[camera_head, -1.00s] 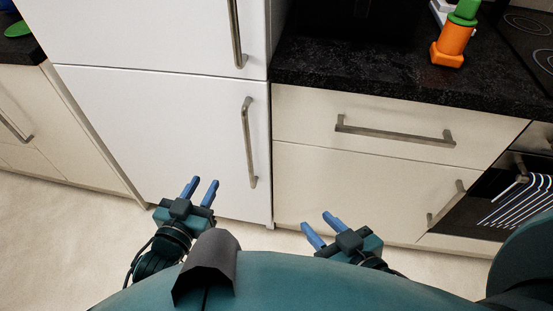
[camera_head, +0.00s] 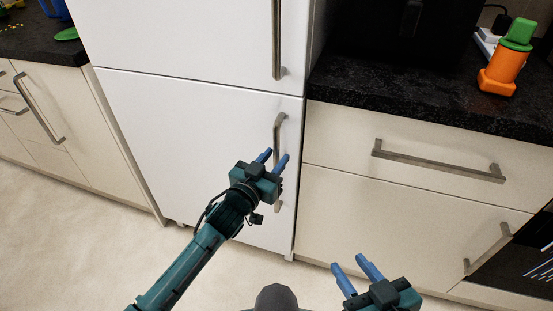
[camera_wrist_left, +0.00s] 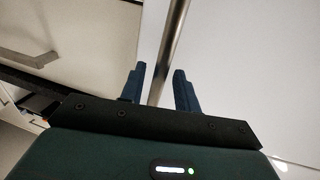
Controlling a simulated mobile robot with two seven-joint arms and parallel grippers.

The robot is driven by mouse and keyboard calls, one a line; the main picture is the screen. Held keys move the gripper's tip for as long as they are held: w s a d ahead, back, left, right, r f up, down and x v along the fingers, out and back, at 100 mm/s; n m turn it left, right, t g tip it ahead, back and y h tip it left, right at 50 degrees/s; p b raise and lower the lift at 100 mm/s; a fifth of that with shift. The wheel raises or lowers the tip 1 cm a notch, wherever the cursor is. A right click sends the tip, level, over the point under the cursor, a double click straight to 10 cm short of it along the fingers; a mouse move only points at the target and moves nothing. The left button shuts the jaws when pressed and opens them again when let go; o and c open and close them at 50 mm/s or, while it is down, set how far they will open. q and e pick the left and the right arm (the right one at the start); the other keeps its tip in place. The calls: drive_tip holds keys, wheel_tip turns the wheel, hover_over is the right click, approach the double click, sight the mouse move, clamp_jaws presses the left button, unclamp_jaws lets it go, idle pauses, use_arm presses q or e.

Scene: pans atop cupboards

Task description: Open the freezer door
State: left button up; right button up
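The white freezer door (camera_head: 190,130) is the lower door of the tall white unit, and it is shut. Its vertical metal handle (camera_head: 279,130) is near the door's right edge. My left gripper (camera_head: 272,160) is open in front of the handle and hides its middle part. In the left wrist view the handle (camera_wrist_left: 172,45) runs between the two open blue fingers (camera_wrist_left: 162,85); I see no finger closed on it. My right gripper (camera_head: 357,272) is open and empty, low in front of the cream cupboards.
The upper white door (camera_head: 190,40) with its own handle (camera_head: 277,40) is shut above. Cream drawers (camera_head: 400,190) under a black counter (camera_head: 420,110) stand close on the right. An orange and green object (camera_head: 502,70) stands on the counter. Pale floor (camera_head: 60,240) is clear at left.

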use_arm(q)
drive_tip(key=shift+w+d, duration=0.35)
drive_tip(key=shift+w, duration=0.25)
drive_tip(key=shift+c, duration=0.4)
clamp_jaws()
